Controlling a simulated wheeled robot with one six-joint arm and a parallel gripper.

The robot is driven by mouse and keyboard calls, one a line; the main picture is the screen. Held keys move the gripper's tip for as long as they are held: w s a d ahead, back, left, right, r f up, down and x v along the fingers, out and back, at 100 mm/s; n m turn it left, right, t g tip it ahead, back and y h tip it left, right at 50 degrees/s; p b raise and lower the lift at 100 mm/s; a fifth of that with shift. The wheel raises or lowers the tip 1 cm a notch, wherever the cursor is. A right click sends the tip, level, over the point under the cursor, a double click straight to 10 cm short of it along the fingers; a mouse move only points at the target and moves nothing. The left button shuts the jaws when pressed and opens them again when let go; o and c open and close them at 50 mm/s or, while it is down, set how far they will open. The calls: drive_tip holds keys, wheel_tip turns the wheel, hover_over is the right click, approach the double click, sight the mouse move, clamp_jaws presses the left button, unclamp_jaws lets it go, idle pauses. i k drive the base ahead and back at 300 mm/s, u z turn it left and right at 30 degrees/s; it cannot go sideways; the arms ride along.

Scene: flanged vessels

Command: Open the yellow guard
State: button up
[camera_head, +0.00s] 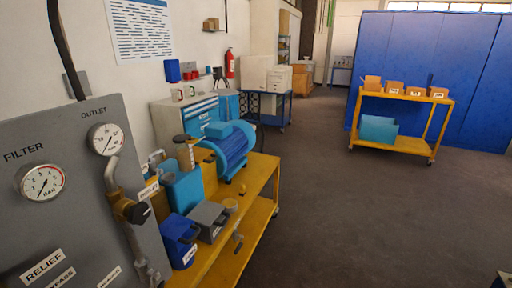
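A yellow part (208,174), which looks like the guard, sits on the yellow bench between the blue ribbed motor (235,150) and a blue block-shaped unit (184,190). It is small in view and partly hidden by the blue unit, so I cannot tell whether it is open or shut. My gripper is not in view.
A grey panel (60,120) with gauges and pipework fills the near left. The yellow bench (262,178) also carries a blue bin (180,240) and a grey box (208,220). A yellow cart (402,144) stands back right. The dark floor (350,220) between is clear.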

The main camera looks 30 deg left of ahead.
sight(199, 154)
drive_tip(key=u, duration=0.15)
drive_tip(key=i, duration=1.55)
drive_tip(key=u, duration=1.45)
drive_tip(key=i, duration=0.9)
drive_tip(key=u, duration=1.2)
drive_tip(key=i, duration=0.35)
drive_tip(key=u, duration=0.25)
